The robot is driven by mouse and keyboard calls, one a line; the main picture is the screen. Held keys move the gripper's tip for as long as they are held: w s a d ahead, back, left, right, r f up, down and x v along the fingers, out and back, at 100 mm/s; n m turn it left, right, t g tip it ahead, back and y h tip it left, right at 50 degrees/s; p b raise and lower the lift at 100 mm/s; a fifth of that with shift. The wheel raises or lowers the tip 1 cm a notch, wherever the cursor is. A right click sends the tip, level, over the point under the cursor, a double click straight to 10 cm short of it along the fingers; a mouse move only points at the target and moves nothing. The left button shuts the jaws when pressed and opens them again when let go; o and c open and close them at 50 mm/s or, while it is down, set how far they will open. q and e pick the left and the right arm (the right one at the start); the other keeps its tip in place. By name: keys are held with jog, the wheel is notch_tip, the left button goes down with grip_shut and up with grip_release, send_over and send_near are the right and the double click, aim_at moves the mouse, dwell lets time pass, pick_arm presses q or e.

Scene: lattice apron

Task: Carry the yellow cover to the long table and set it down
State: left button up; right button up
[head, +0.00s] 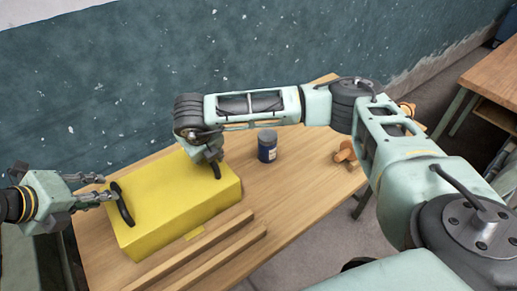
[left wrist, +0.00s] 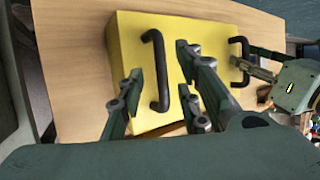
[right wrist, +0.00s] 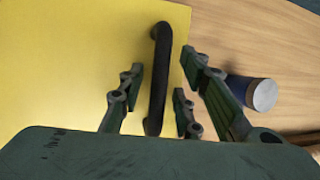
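The yellow cover (head: 175,205) is a box shape lying on a wooden table. It has a black handle near each end. The left handle (head: 121,204) also shows in the left wrist view (left wrist: 158,70). My left gripper (head: 108,187) is open at that handle, with fingers on either side and gaps visible. My right gripper (right wrist: 160,78) is open over the right handle (right wrist: 157,85), which runs between its fingers with gaps. In the head view my right wrist partly hides that handle. I cannot tell how far the fingertips are above the cover.
Beside the cover on the wooden table (head: 300,205) stand a dark blue can (head: 267,147) and a brown wooden piece (head: 345,154). Two wooden strips (head: 205,250) lie along its front side. A wall is behind. Another wooden table (head: 495,77) stands at the far right, across grey floor.

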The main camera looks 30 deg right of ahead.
jog(key=shift+r, duration=0.1)
pick_arm(q)
jog(key=v, duration=0.6)
pick_arm(e)
jog(key=v, duration=1.2)
pick_arm(q)
jog(key=shift+r, duration=0.1)
